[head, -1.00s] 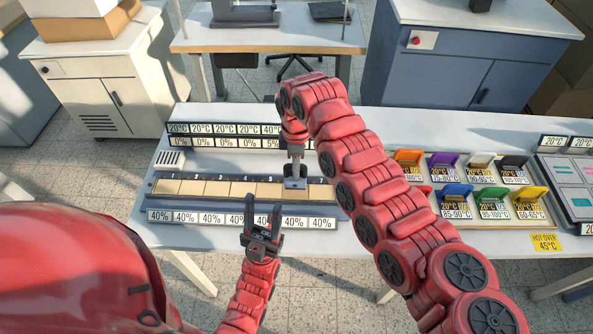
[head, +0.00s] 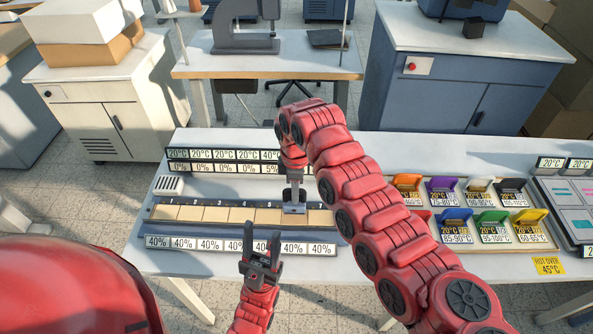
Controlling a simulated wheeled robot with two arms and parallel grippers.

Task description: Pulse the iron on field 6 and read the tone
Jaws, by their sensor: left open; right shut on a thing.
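The strip holder (head: 245,231) lies on the table with a row of tan fields (head: 190,213), numbered from 1 at the left. My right gripper (head: 294,183) is shut on the iron (head: 294,203), a small grey block on a stem. The iron is over the field second from the right end, apparently field 6. Its number is hidden, and I cannot tell if the iron presses on the field. My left gripper (head: 262,252) is open and empty, in front of the strip holder. White readout labels (head: 225,246) along the front show 40%.
Rear displays (head: 222,161) read 20°C and low percentages, partly hidden by my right arm. A small slotted speaker-like box (head: 168,186) stands at left. Coloured foil holders (head: 453,216) and a sample board (head: 575,200) stand at right, by a yellow "HOT OVER 45°C" label (head: 549,266).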

